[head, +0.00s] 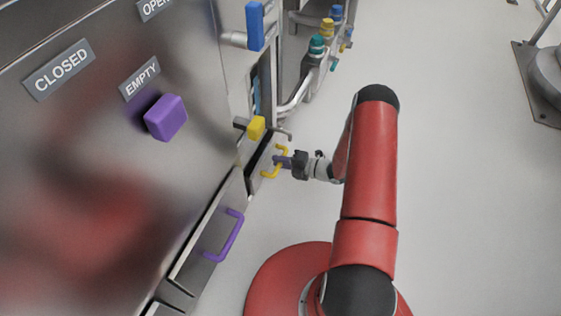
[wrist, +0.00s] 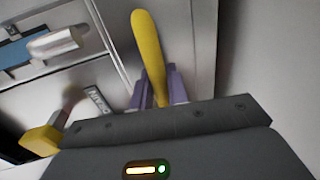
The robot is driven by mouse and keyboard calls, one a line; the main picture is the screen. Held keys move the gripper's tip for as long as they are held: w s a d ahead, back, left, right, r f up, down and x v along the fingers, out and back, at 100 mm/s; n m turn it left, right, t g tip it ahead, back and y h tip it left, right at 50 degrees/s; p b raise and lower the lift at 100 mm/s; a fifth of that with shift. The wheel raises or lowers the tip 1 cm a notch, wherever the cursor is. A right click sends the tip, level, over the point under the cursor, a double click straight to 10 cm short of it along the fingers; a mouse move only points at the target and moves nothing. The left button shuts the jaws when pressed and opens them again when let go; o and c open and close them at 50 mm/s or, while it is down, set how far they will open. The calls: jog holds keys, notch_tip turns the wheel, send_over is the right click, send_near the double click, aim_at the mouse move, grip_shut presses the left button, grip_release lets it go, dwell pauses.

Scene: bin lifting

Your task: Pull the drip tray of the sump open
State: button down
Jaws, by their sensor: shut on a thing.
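A metal tray front (head: 260,165) with a yellow handle (head: 269,175) sits low on the side of the steel machine. A dark gap shows behind its top edge, so it stands slightly out from the machine. No label naming the sump is readable. My gripper (head: 281,162) is shut on the yellow handle, coming from the right. In the wrist view the yellow handle (wrist: 149,45) runs between the purple fingers of my gripper (wrist: 158,88). The inside of the tray is hidden.
A drawer with a purple handle (head: 236,238) is nearer. Pipes with coloured valves (head: 318,45) stand beyond.

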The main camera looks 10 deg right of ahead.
jog(key=f+v, duration=0.2)
jog(key=v, duration=0.7)
jog(key=f+v, duration=0.2)
jog(key=v, duration=0.8)
jog(key=shift+s+d+b, duration=0.25)
jog(key=shift+d+b, duration=0.05)
jog(key=shift+d, duration=0.05)
jog(key=c, duration=1.4)
grip_release()
jog(key=v, duration=0.7)
jog(key=shift+s+d, duration=0.2)
jog(key=shift+d, duration=0.15)
jog(key=shift+r+p, duration=0.1)
jog(key=shift+p, duration=0.2)
